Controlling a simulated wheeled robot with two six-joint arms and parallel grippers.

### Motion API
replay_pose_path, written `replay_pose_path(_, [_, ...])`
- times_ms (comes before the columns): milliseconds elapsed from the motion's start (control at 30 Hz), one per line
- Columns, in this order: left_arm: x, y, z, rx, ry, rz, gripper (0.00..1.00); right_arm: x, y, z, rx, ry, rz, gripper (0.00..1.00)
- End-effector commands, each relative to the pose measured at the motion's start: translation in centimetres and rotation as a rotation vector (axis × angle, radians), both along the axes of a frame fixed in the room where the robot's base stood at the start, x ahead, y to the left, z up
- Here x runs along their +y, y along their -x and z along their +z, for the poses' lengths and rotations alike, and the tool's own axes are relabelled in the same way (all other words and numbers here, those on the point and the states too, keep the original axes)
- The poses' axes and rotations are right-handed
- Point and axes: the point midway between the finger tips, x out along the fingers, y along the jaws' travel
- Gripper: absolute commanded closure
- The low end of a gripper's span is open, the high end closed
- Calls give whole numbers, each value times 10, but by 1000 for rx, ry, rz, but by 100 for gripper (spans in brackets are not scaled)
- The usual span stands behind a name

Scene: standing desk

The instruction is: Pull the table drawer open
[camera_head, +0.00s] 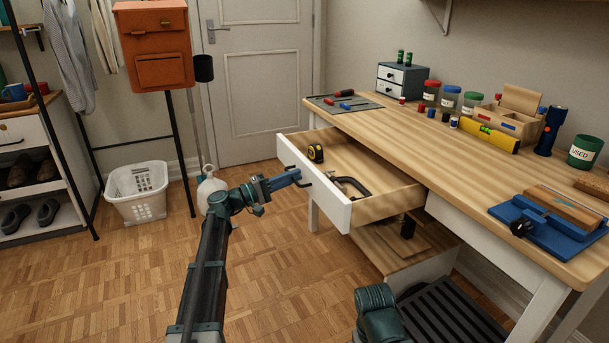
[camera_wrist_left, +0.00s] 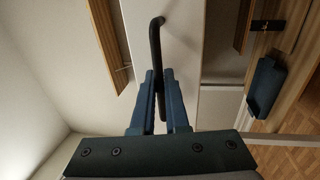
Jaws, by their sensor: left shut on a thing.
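The table drawer (camera_head: 370,208) stands pulled out from the left part of the wooden desk (camera_head: 400,125), its inside showing. Its white front (camera_head: 328,195) faces my left arm and also shows in the left wrist view (camera_wrist_left: 182,50). My left gripper (camera_head: 297,179) is at this front, shut on the drawer's dark handle. In the left wrist view the black bar handle (camera_wrist_left: 155,40) runs down between the two blue fingers (camera_wrist_left: 161,92). My right gripper does not show.
A second, closed white drawer front (camera_head: 480,245) is to the right. Below the open drawer is a low wooden shelf (camera_head: 400,255). A white laundry basket (camera_head: 138,192) and an orange cabinet on legs (camera_head: 153,45) stand at the left. The parquet floor before the drawer is clear.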

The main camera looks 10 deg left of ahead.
Motion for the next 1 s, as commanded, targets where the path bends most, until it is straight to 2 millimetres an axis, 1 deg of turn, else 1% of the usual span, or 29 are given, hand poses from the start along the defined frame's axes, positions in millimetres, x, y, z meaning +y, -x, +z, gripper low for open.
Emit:
replay_pose_path(33, [2,3,-1,1,-3,-3,100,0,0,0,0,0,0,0])
replay_pose_path(200, [7,6,-1,1,-3,-3,100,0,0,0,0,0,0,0])
replay_pose_path(567, [7,7,-1,1,-3,-3,100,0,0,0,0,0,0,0])
replay_pose_path(600, [7,6,-1,0,-3,-3,81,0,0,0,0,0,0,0])
replay_pose_path(633, [7,6,-1,0,-3,-3,75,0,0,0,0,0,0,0])
replay_pose_path(900, [8,6,0,0,-1,-1,75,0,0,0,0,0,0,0])
replay_pose_path(1000, [12,9,-2,0,-1,0,75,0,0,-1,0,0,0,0])
